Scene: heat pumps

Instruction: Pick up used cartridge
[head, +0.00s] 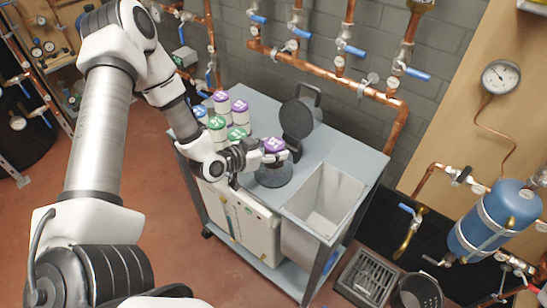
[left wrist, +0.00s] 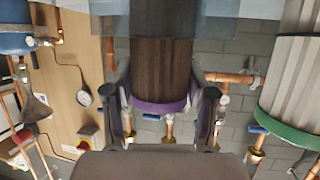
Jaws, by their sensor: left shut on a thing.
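The used cartridge has a purple cap (head: 274,145) and stands upright over the dark round housing on the cart. In the left wrist view, its brown, dirty pleated body (left wrist: 161,60) ends in a purple rim between the two fingers. My left gripper (head: 268,156) is shut on this cartridge near its capped end. The housing (head: 272,175) is directly below, and its dark round lid (head: 297,119) stands open behind. I cannot tell whether the cartridge's lower end is still inside the housing. My right gripper is not in view.
Several white cartridges with purple, blue and green caps (head: 239,106) stand left on the blue-grey cart top (head: 262,95). An open grey bin (head: 328,192) is at the cart's right. Copper pipes with blue valves (head: 340,92) run along the wall behind. A floor drain (head: 365,277) lies front right.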

